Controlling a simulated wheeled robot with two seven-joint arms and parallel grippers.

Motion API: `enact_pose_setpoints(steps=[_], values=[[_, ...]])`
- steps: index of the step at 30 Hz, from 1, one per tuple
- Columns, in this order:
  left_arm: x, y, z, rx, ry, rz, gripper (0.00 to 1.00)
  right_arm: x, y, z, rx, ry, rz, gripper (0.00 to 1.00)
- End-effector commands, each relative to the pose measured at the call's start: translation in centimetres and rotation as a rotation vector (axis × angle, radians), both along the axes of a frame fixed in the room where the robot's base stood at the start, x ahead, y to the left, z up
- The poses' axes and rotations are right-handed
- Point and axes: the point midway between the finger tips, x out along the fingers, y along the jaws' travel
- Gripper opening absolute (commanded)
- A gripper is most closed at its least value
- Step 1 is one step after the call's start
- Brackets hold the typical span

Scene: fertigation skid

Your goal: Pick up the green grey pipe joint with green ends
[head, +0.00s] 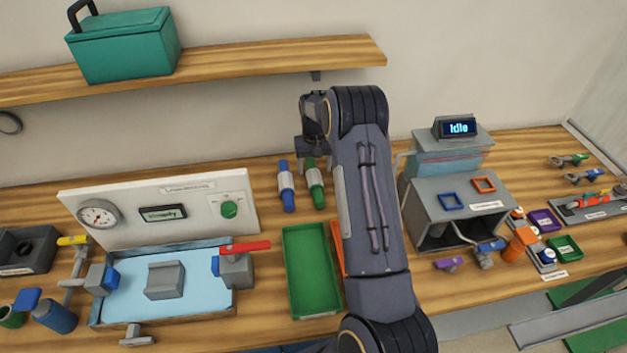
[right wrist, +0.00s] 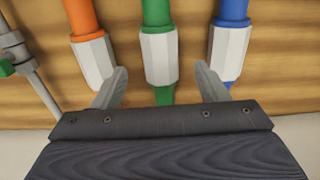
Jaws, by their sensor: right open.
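The grey pipe joint with green ends (head: 315,183) lies on the wooden bench, just left of my right forearm in the head view. In the right wrist view the same green-ended joint (right wrist: 159,57) is in the middle, its grey collar between and beyond my fingertips. My right gripper (right wrist: 160,80) is open and empty, one finger on each side of the joint's line. I cannot tell the height gap. In the head view the right gripper (head: 314,150) is partly hidden by its own arm. My left gripper is not in view.
A blue-ended joint (head: 287,185) lies close beside the green one. An orange-ended joint (right wrist: 88,45) lies on its other side. A green tray (head: 291,288) and an orange tray (head: 338,246) are in front. A grey machine (head: 455,205) stands to the right.

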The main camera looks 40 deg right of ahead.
Motion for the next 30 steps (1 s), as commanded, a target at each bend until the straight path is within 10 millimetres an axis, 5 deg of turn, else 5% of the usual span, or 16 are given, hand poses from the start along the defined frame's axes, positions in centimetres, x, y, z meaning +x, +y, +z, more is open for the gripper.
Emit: enact_pose_setpoints(steps=[10,18,30], values=[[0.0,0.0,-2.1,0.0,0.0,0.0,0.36,0.1,0.0,-4.8,0.001,0.0,0.0,0.67],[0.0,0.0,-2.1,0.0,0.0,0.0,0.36,0.1,0.0,-5.0,0.001,-0.002,0.0,0.67],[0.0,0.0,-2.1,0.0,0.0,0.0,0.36,0.1,0.0,-5.0,0.001,-0.003,0.001,0.17]])
